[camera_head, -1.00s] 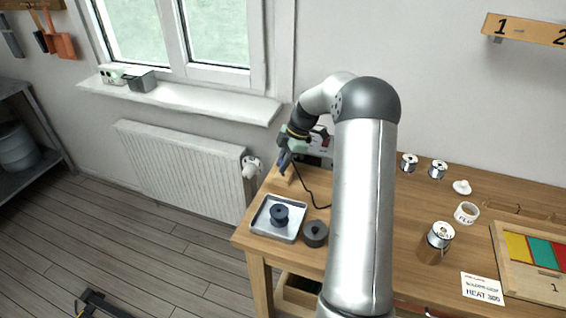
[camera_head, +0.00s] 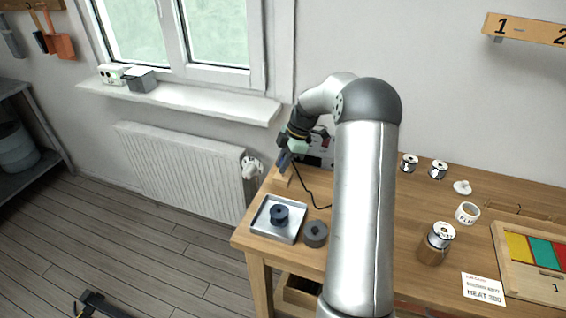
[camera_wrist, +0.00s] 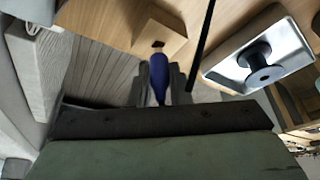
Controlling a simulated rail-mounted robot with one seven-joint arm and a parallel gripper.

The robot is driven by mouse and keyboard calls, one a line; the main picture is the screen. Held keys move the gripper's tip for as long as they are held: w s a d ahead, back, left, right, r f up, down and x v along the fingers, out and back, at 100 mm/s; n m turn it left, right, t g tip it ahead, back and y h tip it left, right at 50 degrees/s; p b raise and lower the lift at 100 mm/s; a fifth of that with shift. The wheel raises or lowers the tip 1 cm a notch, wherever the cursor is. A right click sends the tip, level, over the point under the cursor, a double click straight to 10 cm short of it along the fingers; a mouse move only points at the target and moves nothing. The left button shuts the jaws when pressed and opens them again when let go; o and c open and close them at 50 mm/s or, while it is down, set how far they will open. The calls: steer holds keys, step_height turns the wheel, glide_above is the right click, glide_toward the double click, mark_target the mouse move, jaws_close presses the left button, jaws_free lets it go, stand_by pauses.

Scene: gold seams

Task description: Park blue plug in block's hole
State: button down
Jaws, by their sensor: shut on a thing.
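The blue plug (camera_wrist: 159,76) is slim and tapered and points away from the wrist in the wrist view. My gripper (camera_wrist: 165,88) is shut on it. The wooden block (camera_wrist: 160,34) lies just beyond the plug's tip, with a small dark hole in its face near that tip. I cannot tell whether the tip touches the block. In the head view, my gripper (camera_head: 284,161) points down over the block (camera_head: 282,178) at the workbench's left back corner, and the plug is too small to make out clearly.
A metal tray (camera_head: 273,230) with a dark blue spool (camera_head: 280,214) stands in front of the block. A dark grey round piece (camera_head: 315,233) sits beside the tray. A black cable (camera_head: 310,190) runs close to my gripper. The bench's left edge is near.

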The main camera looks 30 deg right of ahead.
steer(key=shift+f+b, duration=1.15)
steer(key=shift+b, duration=0.15)
stand_by(1.3)
stand_by(0.3)
steer(key=c, duration=1.3)
jaws_free()
steer(key=o, duration=0.5)
steer(key=shift+r, duration=0.2)
steer(key=shift+r+p, duration=1.8)
steer(key=shift+r, duration=1.6)
